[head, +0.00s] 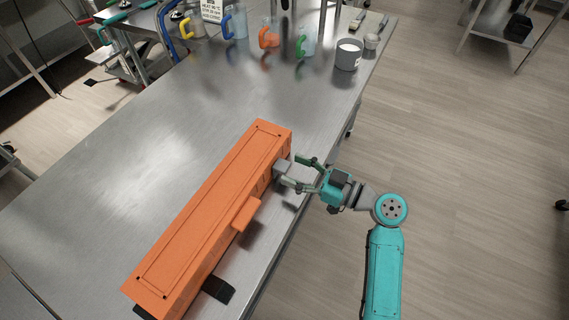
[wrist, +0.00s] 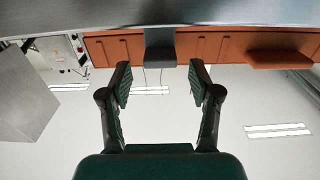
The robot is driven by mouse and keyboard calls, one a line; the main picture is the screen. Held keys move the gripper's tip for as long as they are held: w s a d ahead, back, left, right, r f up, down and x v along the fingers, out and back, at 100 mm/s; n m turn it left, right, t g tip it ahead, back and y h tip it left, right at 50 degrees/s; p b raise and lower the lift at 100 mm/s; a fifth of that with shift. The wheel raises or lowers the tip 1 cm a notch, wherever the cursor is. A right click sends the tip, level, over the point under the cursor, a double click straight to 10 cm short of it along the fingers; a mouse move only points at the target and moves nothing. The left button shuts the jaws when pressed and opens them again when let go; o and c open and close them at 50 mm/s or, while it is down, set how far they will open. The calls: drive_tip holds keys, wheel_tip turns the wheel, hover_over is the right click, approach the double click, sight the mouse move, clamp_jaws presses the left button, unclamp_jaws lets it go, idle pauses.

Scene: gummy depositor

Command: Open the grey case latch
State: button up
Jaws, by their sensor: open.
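A long orange case (head: 205,215) lies on the steel table. A grey latch (head: 282,167) sits on its right side near the far end. In the wrist view the grey latch (wrist: 160,40) stands against the orange case wall (wrist: 110,50), ahead of the fingertips and roughly centred between them. My gripper (head: 296,172) is open beside the latch, its fingers pointing at the case. In the wrist view my gripper (wrist: 160,82) shows two spread fingers with nothing between them. Whether a finger touches the latch is not clear.
An orange handle-like block (head: 246,214) juts from the same case side, nearer the front, and a black piece (head: 218,289) lies below it. Several jugs with coloured handles (head: 268,35) and a grey pot (head: 348,55) stand at the table's far end. The table (head: 130,165) left of the case is clear.

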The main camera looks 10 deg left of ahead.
sight(284, 165)
drive_tip(key=shift+x, duration=1.75)
